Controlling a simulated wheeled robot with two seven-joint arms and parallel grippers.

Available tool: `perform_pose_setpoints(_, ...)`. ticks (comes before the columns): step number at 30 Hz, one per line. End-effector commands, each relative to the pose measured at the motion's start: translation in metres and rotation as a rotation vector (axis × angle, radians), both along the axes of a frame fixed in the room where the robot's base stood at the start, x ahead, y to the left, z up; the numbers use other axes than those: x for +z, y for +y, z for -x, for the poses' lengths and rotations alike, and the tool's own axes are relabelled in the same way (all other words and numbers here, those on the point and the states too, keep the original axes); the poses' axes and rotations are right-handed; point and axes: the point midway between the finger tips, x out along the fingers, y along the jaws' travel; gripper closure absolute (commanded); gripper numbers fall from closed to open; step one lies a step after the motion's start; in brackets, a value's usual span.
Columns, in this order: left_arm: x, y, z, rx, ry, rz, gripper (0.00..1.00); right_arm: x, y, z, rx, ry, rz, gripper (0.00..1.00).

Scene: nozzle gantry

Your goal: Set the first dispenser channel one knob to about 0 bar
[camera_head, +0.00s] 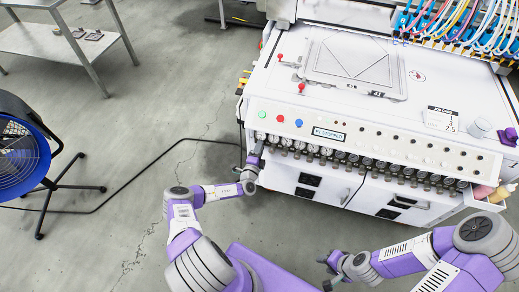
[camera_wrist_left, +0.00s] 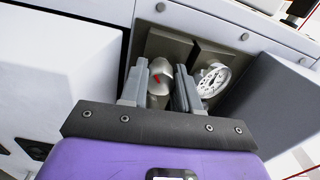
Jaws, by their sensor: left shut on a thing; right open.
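In the head view my left gripper (camera_head: 255,158) is at the left end of the gauge row and hides the knob. My right gripper (camera_head: 329,270) is open and empty, low in the picture, apart from the machine.
The white machine (camera_head: 290,90) carries a row of gauges and knobs (camera_head: 355,160) along its front, with green, red and blue buttons above. A blue fan (camera_head: 20,150) stands at the left. A black cable crosses the grey floor.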

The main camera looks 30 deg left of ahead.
Motion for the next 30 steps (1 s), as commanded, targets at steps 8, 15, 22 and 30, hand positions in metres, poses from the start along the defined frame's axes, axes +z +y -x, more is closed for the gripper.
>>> perform_pose_setpoints(8,-0.0005,-0.0010,0.0002,-0.002,-0.031,0.133,1.00,-0.0034,0.0000,0.0000,0.000,0.000,0.000,0.57)
perform_pose_setpoints(15,-0.0003,-0.0011,0.0002,-0.002,-0.042,0.178,1.00,-0.0042,0.0000,0.0000,0.000,0.000,0.000,0.57)
perform_pose_setpoints(22,-0.0002,-0.0012,0.0002,-0.002,-0.044,0.185,0.99,-0.0041,0.0000,0.0000,0.000,0.000,0.000,0.57)
perform_pose_setpoints(30,-0.0002,-0.0012,0.0001,-0.002,-0.044,0.185,0.58,-0.0042,0.0000,0.0000,0.000,0.000,0.000,0.57)
